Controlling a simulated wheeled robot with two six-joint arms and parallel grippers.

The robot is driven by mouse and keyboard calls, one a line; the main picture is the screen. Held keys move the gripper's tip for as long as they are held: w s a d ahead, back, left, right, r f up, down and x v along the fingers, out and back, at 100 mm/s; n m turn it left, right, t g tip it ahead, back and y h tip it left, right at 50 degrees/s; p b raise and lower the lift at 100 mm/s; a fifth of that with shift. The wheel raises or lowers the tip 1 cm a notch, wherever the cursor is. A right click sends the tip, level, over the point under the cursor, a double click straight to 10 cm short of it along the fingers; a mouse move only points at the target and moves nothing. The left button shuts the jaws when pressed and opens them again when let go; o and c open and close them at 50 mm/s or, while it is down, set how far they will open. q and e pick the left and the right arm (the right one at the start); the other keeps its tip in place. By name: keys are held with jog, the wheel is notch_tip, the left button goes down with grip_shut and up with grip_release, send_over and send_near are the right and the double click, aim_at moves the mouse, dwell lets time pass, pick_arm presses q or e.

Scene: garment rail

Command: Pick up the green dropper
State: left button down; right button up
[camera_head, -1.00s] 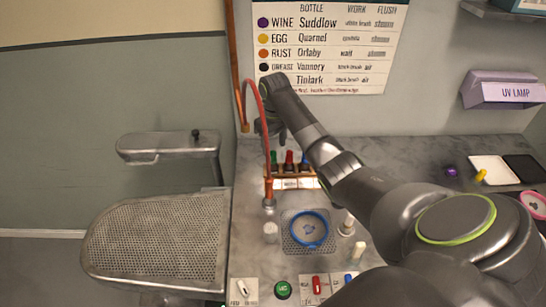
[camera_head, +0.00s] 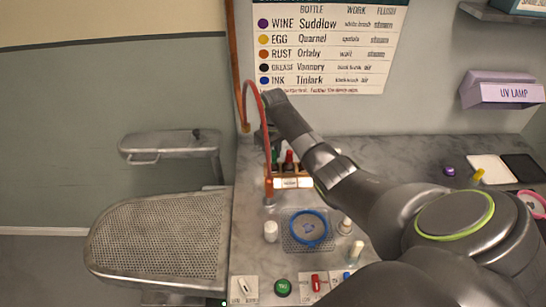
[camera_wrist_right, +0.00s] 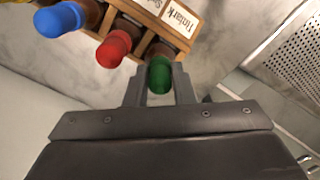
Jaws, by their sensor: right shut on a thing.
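The green dropper (camera_wrist_right: 160,74) sits at one end of the wooden rack (camera_wrist_right: 152,17), with its green cap between the two fingers of my right gripper (camera_wrist_right: 159,82). The gripper is shut on the cap. In the head view the green dropper (camera_head: 274,156) shows as a small patch at the rack's left end, mostly covered by my gripper and the red hose. The red dropper (camera_wrist_right: 114,48) and the blue dropper (camera_wrist_right: 60,20) stand beside it in the rack. My left gripper is not in view.
A red hose (camera_head: 262,110) rises close to the rack's left side. A perforated pressing board (camera_head: 160,240) is at left. A purple UV lamp (camera_head: 502,90) hangs at right.

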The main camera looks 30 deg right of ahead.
jog(key=shift+r, duration=0.15)
notch_tip(320, 180, up, 8)
jog(key=shift+r+b, duration=0.2)
jog(key=shift+b, duration=0.65)
jog(key=shift+r, duration=0.7)
